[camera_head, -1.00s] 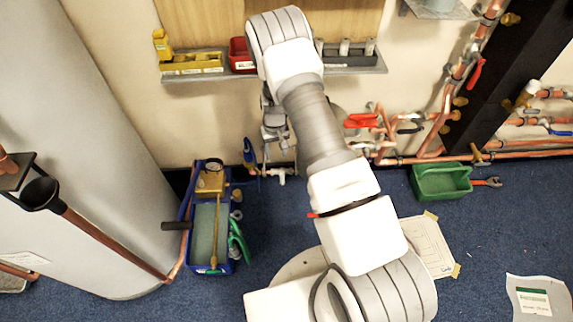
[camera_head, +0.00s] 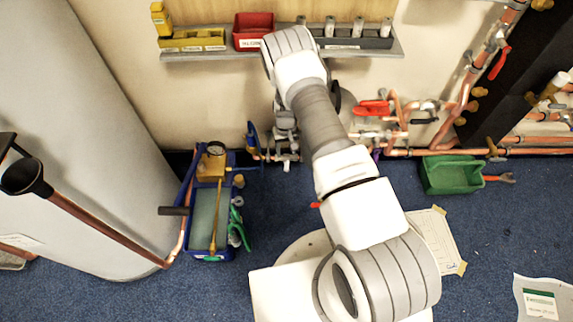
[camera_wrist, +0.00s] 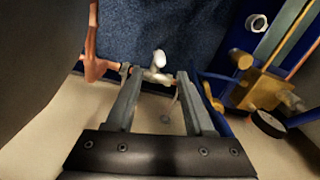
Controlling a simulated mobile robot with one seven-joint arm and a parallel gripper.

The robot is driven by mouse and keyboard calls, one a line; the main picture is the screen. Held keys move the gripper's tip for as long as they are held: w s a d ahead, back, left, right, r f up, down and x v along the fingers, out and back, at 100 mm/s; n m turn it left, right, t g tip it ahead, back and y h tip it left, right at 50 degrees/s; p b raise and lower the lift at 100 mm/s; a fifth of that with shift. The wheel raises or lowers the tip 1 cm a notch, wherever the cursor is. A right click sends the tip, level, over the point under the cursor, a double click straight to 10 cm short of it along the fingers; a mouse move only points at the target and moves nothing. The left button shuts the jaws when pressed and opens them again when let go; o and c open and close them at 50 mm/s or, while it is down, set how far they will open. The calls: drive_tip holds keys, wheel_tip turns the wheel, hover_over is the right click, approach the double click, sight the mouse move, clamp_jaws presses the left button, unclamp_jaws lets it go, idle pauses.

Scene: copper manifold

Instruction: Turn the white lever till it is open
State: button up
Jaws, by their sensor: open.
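A small white pipe valve (camera_wrist: 157,66) shows in the wrist view just beyond and between my fingertips; a stub with a pale round end sticks up from it. A thin greyish piece hangs on its lower right; I cannot tell which part is the lever. My gripper (camera_wrist: 154,78) is open, its two grey fingers on either side of the valve, with no clear contact. In the head view the white valve (camera_head: 286,159) sits low by the wall, just below my gripper (camera_head: 286,138), which my arm partly hides.
A blue toolbox (camera_head: 228,252) with a brass gauge stands left of the valve. Copper pipes with a red lever (camera_head: 373,108) are on the right. A shelf (camera_head: 290,55) with bins is above. A green tray (camera_head: 452,174) is on the blue carpet.

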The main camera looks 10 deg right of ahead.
sight(286, 162)
wheel_tip(286, 162, down, 8)
drive_tip(key=shift+r+b, duration=0.1)
drive_tip(key=shift+b, duration=1.1)
drive_tip(key=shift+c, duration=0.2)
clamp_jaws()
idle(0.3)
